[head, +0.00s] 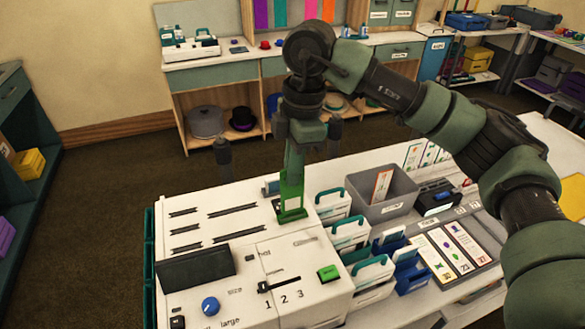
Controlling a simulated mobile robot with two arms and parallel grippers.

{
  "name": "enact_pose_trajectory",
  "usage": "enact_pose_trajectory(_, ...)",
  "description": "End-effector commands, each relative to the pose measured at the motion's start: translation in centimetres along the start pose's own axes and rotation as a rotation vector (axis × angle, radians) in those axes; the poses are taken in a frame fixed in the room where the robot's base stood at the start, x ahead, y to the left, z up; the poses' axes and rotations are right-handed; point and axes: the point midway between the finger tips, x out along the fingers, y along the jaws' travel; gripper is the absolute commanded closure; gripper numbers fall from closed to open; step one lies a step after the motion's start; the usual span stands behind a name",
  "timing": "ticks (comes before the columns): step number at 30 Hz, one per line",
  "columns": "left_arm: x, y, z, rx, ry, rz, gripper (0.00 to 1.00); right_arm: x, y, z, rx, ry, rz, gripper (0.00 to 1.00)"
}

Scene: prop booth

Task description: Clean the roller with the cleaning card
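The white machine (215,270) stands on the table in front of me, with slots, a blue knob (210,306), a slider marked 1 2 3 and a green button (328,273) on top. My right gripper (292,176) points straight down over its far right part. No roller shows. My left gripper is not recognisable here.
Several white card boxes with teal handles (350,233) stand right of the machine. Behind them is a grey bin (380,190). A card tray (455,247) lies further right. Shelves (220,100) with hats stand at the back. The floor on the left is clear.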

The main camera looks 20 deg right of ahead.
Motion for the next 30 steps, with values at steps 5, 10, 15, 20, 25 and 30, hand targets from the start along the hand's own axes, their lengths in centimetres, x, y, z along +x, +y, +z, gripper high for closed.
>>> enact_pose_trajectory(5,0.0,0.0,0.1,0.0,-0.002,0.0,1.0,0.0,0.0,0.0,0.0,0.0,0.0,1.0)
enact_pose_trajectory(10,0.2,0.0,0.2,0.0,-0.003,-0.001,1.0,0.3,0.0,0.0,0.0,0.0,0.0,1.0)
enact_pose_trajectory(15,0.6,0.0,0.3,0.0,-0.003,-0.001,1.0,0.7,0.0,0.1,0.0,0.0,0.0,1.0)
enact_pose_trajectory(20,1.0,0.0,0.3,-0.001,-0.004,-0.001,1.0,1.3,0.0,0.2,0.0,0.0,0.0,1.0)
enact_pose_trajectory(25,1.5,0.0,0.4,-0.001,-0.004,-0.001,1.0,1.9,0.0,0.2,0.0,0.0,0.0,1.0)
enact_pose_trajectory(30,1.9,0.0,0.5,-0.001,-0.005,-0.001,1.0,2.5,0.0,0.3,0.0,0.0,0.0,1.0)
